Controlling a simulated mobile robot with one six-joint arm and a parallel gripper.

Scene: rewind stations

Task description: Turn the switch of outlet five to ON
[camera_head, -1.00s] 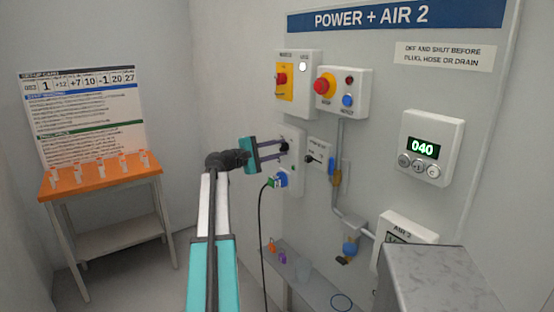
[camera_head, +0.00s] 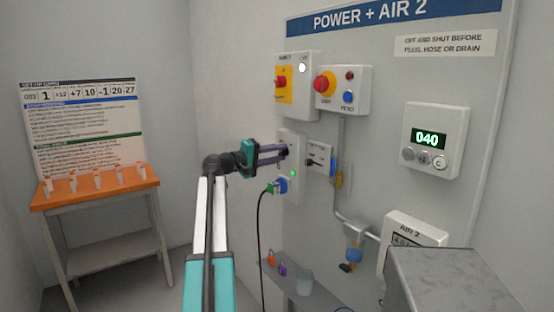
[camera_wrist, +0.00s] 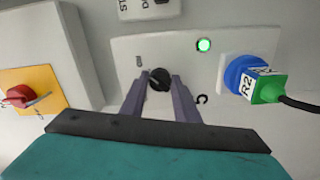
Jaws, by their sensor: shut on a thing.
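The outlet panel (camera_wrist: 190,60) is a pale plate on the wall, also seen in the head view (camera_head: 297,188). It bears a black rotary switch knob (camera_wrist: 160,78), a lit green lamp (camera_wrist: 204,45) and a blue socket (camera_wrist: 236,75) with a green plug marked R2 (camera_wrist: 262,86). My gripper (camera_wrist: 161,82) is shut on the switch knob, with one finger on each side. In the head view, my gripper (camera_head: 284,152) reaches the upper part of the panel. The fingers hide part of the knob and some markings; I cannot read an outlet number.
A red rotary handle on a yellow plate (camera_head: 284,84) and a box with a red stop button (camera_head: 324,84) sit above. A black cable (camera_head: 260,230) hangs from the plug. A grey box (camera_head: 445,280) stands at front right. An orange-topped table (camera_head: 95,189) is at left.

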